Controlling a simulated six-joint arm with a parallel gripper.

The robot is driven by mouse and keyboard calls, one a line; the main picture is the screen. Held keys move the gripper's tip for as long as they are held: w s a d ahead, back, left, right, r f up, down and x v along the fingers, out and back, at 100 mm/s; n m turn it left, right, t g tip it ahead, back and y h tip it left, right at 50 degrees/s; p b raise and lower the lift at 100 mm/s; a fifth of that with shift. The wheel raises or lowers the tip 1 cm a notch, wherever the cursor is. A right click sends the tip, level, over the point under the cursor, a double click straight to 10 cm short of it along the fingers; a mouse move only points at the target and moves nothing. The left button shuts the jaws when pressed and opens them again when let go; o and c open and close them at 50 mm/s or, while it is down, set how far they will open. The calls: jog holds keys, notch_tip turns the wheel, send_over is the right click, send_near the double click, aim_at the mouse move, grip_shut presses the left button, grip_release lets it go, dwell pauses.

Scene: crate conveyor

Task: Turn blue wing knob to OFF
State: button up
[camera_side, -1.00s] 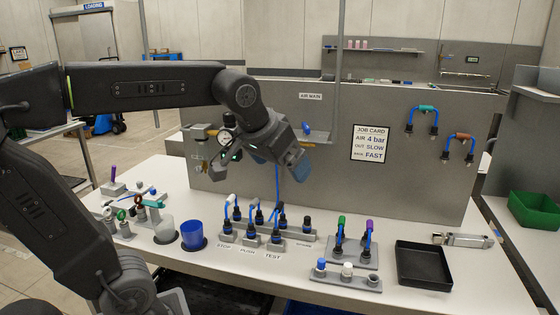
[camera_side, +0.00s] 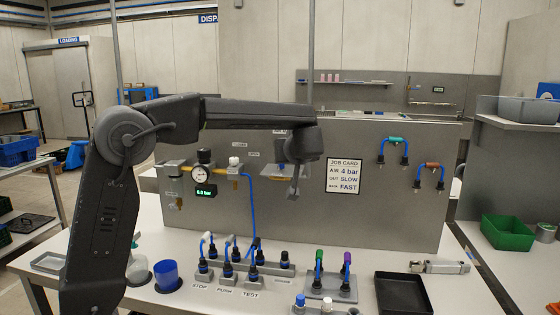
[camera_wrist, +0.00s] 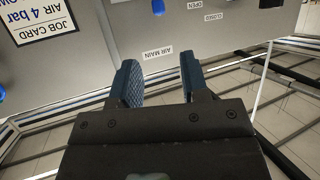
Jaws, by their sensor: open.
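A small blue piece (camera_wrist: 158,7) shows at the top edge of the wrist view, near the OPEN and CLOSED labels on the grey panel. It may be the blue wing knob, but only its end is in the picture and its turn cannot be read. In the side view my gripper (camera_side: 294,187) hangs in front of the upright panel, apart from the blue piece in the wrist view.
The upright panel (camera_side: 390,220) carries a gauge (camera_side: 201,174), a green display reading about 6.0 bar (camera_side: 205,191), a white knob (camera_side: 234,161) and a job card (camera_side: 343,176). Below stand several hose fittings (camera_side: 228,262), a blue cup (camera_side: 166,275) and a black tray (camera_side: 403,292).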

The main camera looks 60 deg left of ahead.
jog(key=x, duration=1.3)
jog(key=shift+w+a+f, duration=0.1)
jog(key=shift+w+a, duration=0.1)
jog(key=shift+a, duration=0.1)
jog(key=shift+c, duration=0.4)
grip_shut()
